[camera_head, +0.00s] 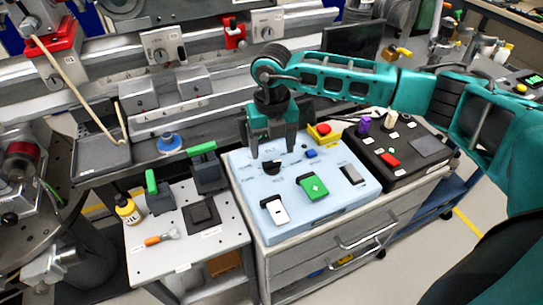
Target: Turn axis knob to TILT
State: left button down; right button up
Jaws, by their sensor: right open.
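A light blue control panel (345,196) lies on top of a grey drawer cabinet. A black round knob (271,168) sits near its upper left, with small labels around it that are too small to read, so I cannot tell its setting. My right gripper (272,155) points down just above and behind the knob, jaws open and apart. It partly hides the panel's back edge. I cannot tell whether a finger touches the knob. My left gripper is not in view.
The panel also bears a green button block (313,187), a white switch (275,211), a grey switch (350,175) and a red button on yellow (323,131). A black control box (428,147) stands right.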

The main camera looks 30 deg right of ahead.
aim_at(272, 162)
jog(key=shift+f, duration=2.25)
jog(key=c, duration=1.1)
jog(key=shift+o, duration=0.2)
